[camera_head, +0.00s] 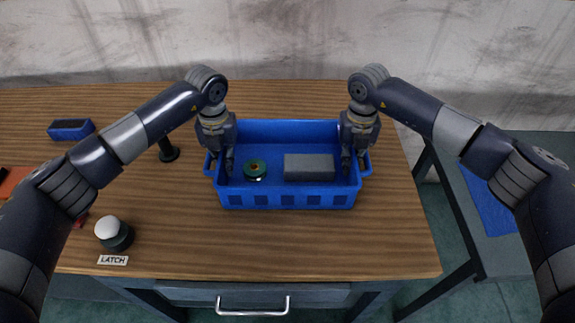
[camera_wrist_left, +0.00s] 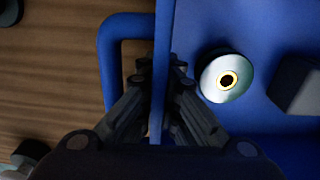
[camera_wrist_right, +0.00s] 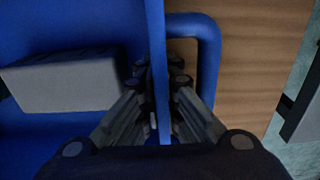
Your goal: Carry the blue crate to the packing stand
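The blue crate (camera_head: 288,132) appears upright on the wooden table, with a handle loop at each end. It holds a grey block (camera_head: 309,167) and a green round part (camera_head: 256,170) with a pale rim. My left gripper (camera_head: 223,163) is shut on the crate's left wall, one finger on each side, as the left wrist view shows (camera_wrist_left: 160,85). My right gripper (camera_head: 354,162) is shut on the right wall in the same way, seen in the right wrist view (camera_wrist_right: 160,80). A grey stand (camera_head: 508,252) with a blue mat (camera_head: 488,198), likely the packing stand, is at the right, partly hidden by my right arm.
The wooden table (camera_head: 330,245) is clear in front of the crate. At left are a white-topped button (camera_head: 108,228) with a LATCH label (camera_head: 113,260), a black post-like part (camera_head: 168,150) and a blue box (camera_head: 71,130). A floor gap separates table and stand.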

